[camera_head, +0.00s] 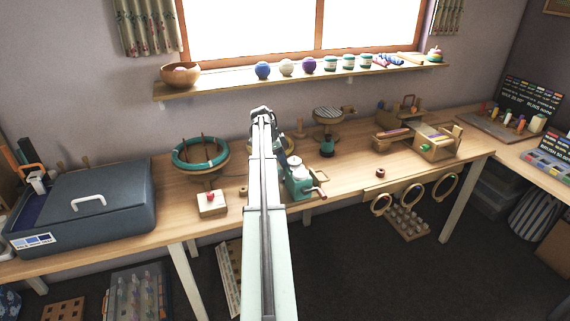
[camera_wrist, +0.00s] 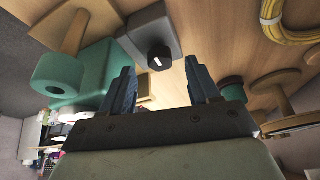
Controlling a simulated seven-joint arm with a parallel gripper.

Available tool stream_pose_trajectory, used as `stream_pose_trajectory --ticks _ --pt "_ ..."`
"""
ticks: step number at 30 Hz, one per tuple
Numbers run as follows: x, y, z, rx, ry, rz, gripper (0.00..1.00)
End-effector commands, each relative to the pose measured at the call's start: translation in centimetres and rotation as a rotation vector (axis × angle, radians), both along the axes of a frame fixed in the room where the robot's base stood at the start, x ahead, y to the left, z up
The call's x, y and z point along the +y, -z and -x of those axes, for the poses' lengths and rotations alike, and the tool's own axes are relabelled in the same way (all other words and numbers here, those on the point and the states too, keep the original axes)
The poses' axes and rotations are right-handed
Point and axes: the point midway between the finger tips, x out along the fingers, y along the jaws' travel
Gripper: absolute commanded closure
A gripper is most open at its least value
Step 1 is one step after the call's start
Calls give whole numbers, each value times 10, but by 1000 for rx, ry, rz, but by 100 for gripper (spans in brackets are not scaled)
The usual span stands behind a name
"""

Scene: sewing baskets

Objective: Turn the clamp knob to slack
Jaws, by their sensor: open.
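A black round knob (camera_wrist: 159,57) with a white pointer mark sits on a grey block (camera_wrist: 150,33) in the wrist view. I take it to be the clamp knob. The block is beside a green body (camera_wrist: 92,72) with a green cylinder. My gripper (camera_wrist: 159,68) is open, its two dark fingers apart and pointing toward the knob. Nothing is held between them, and I cannot tell how far the knob lies beyond the tips. In the head view, the green machine (camera_head: 300,184) stands right of my arm, which hides the gripper and part of the bench.
A dark blue case (camera_head: 120,205) fills the bench's left.

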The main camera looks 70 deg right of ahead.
Motion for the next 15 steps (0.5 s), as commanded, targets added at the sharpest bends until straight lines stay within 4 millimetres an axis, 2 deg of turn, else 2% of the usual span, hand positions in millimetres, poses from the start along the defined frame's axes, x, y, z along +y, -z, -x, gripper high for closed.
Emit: stream_pose_trajectory --ticks 6,15 --pt "-5 21 8 0 1 0 39" --pt "-6 27 10 0 0 1 39"
